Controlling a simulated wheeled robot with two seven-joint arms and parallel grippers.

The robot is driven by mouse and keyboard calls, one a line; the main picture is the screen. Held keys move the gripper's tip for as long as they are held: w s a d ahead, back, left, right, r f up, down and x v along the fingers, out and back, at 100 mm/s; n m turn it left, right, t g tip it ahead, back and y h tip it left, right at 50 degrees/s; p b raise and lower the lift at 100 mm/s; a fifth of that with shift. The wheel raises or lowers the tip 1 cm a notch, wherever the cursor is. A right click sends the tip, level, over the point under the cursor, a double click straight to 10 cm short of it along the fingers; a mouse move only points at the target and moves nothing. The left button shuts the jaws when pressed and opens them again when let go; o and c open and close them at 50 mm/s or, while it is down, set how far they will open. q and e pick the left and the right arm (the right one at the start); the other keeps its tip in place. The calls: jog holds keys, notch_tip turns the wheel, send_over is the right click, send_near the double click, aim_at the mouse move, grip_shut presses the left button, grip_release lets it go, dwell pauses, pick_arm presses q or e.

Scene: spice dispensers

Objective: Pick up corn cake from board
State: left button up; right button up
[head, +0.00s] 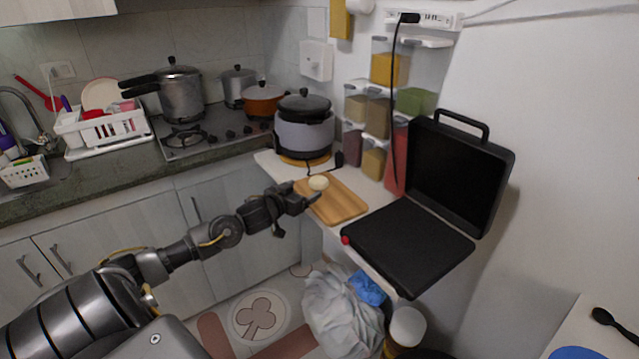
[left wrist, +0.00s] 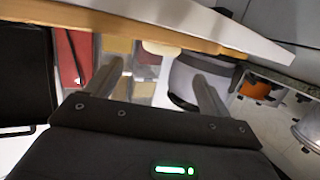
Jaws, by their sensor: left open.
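In the left wrist view the corn cake (left wrist: 161,48) shows as a pale rounded shape against the board's edge (left wrist: 110,22). My left gripper (head: 311,197) is at the board's near left edge, right beside the cake. In the left wrist view my left gripper (left wrist: 159,70) has its fingers spread, with the cake beyond and between the tips and nothing held. My right gripper is not in view.
An open black grill (head: 408,245) stands right of the board. A rice cooker (head: 304,130) stands behind it. Spice dispensers (head: 377,118) hang on the wall, with a black cable in front. A white bag (head: 335,310) and a bucket (head: 405,328) are below the counter.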

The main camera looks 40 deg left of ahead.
aim_at(314, 184)
pick_arm(q)
jog(key=x, duration=0.3)
jog(key=shift+w+f, duration=0.1)
jog(key=shift+f, duration=0.05)
jog(key=shift+w+a, duration=0.1)
jog(key=shift+w, duration=0.25)
jog(key=shift+p+x, duration=0.35)
jog(key=shift+x, duration=1.85)
jog(key=shift+f, duration=0.1)
